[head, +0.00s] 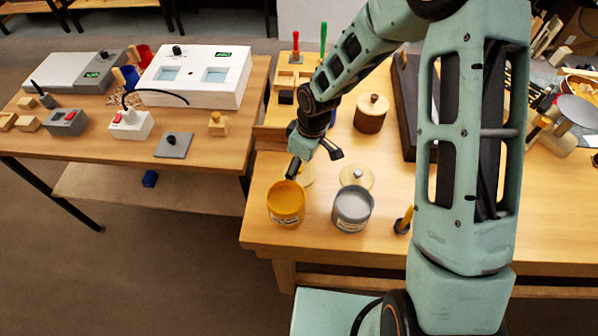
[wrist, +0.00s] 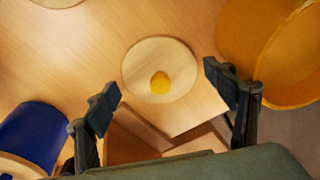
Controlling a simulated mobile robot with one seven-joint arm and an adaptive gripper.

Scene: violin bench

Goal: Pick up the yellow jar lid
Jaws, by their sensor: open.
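The yellow jar lid (wrist: 160,50) is a round pale wooden disc with a yellow knob (wrist: 160,83). In the wrist view it lies on the bench top, between and beyond my fingertips. In the head view, only part of the lid (head: 308,174) shows behind my gripper (head: 314,162). My gripper (wrist: 163,88) is open and empty, with its fingers apart on either side below the lid's middle. The yellow jar (head: 286,205) stands open in front of the lid; it also shows at the right in the wrist view (wrist: 285,85).
A grey jar (head: 352,210) stands beside the yellow jar, with a grey-knobbed lid (head: 357,177) behind it. A brown lidded jar (head: 371,116) stands farther back. A blue jar (wrist: 38,130) is close to my left finger in the wrist view. A side table (head: 120,165) holds boxes at left.

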